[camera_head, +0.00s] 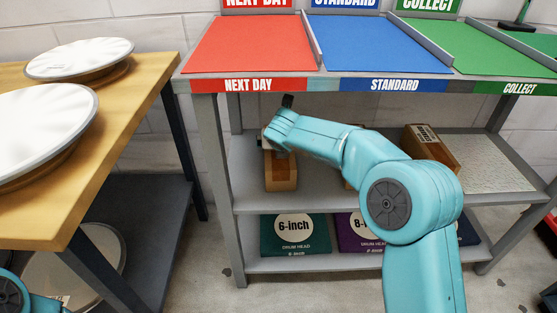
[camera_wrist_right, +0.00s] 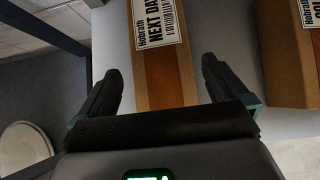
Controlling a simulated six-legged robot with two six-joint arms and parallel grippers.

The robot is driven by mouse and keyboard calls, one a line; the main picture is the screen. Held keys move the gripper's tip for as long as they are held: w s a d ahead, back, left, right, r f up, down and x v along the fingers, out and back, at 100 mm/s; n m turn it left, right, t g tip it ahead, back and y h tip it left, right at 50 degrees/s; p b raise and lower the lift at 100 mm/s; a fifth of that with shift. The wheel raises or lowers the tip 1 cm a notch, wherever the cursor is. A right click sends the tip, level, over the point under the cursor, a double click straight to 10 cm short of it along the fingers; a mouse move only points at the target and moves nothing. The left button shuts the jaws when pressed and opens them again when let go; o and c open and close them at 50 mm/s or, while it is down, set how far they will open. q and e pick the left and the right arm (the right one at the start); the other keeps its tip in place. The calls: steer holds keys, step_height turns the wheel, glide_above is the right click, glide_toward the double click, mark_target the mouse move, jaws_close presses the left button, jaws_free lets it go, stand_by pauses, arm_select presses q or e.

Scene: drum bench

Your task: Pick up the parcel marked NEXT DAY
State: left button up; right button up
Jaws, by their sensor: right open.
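The parcel marked NEXT DAY (camera_wrist_right: 163,70) is a brown box with a white label, lying on a grey shelf in the right wrist view. In the head view a brown parcel (camera_head: 281,173) sits at the left of the middle shelf, under my right gripper. My right gripper (camera_wrist_right: 160,68) is open, with one finger to each side of the NEXT DAY parcel in the picture; gaps show between fingers and box. In the head view the right gripper (camera_head: 272,138) is partly hidden by its own wrist. My left gripper is out of view.
Another parcel (camera_wrist_right: 290,50), its label partly cut off, lies to the right. One parcel (camera_head: 432,150) stands farther right on the shelf (camera_head: 320,200); another is mostly behind my arm. Red NEXT DAY (camera_head: 248,45), blue and green bays are above. A wooden table (camera_head: 130,110) with drums stands left.

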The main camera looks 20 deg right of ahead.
steer(key=b+x, duration=0.2)
steer(key=x, duration=0.3)
steer(key=shift+w+f, duration=0.2)
steer(key=shift+f, duration=0.15)
steer(key=c, duration=1.7)
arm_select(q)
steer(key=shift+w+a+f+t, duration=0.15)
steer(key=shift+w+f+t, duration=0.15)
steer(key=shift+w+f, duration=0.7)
arm_select(e)
steer(key=shift+r, duration=0.2)
